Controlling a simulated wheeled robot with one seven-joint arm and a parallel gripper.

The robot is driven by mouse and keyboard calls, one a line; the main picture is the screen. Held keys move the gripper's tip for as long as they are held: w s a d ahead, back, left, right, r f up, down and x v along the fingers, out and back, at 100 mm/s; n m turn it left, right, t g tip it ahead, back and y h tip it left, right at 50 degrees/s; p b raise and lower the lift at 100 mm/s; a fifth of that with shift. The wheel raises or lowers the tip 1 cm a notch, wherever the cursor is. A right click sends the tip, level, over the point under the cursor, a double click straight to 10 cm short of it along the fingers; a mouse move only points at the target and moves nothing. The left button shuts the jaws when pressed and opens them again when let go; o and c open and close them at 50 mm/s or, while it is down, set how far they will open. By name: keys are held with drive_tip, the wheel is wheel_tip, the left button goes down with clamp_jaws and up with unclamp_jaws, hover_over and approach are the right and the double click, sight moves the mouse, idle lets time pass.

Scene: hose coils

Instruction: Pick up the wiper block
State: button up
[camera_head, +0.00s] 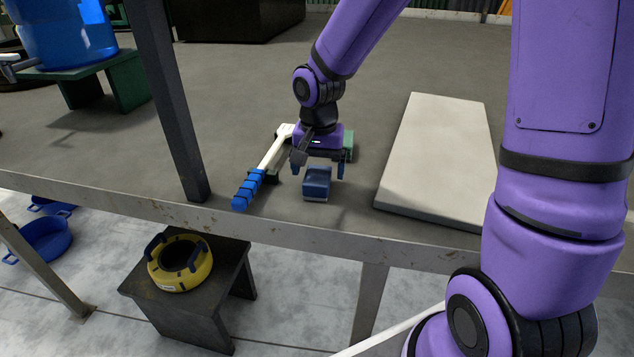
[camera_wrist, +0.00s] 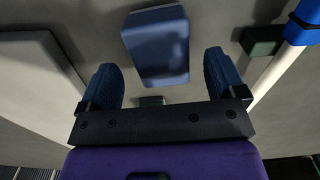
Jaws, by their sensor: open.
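The wiper block (camera_head: 316,184) is a small dark blue block with a paler lower edge. It rests on the grey tabletop (camera_head: 260,40) near the front edge. In the wrist view the block (camera_wrist: 158,45) lies ahead of and roughly centred between the fingertips. My gripper (camera_head: 318,170) is open, with blue finger pads on either side, and is at the block's far side in the head view. In the wrist view my gripper (camera_wrist: 163,75) holds nothing. I cannot tell the exact height gap between fingers and block.
A white-shafted tool with a blue ribbed grip (camera_head: 249,190) lies just left of the block. A pale flat slab (camera_head: 438,158) lies to the right. A dark post (camera_head: 168,100) rises at the left. A yellow ring (camera_head: 180,264) sits on a black stool below the table.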

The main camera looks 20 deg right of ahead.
sight(317, 174)
wheel_tip(317, 174, down, 3)
drive_tip(key=shift+a+f, duration=0.1)
drive_tip(key=shift+a, duration=0.05)
drive_tip(key=c, duration=1)
drive_tip(key=shift+c, duration=0.2)
drive_tip(key=shift+r, duration=0.2)
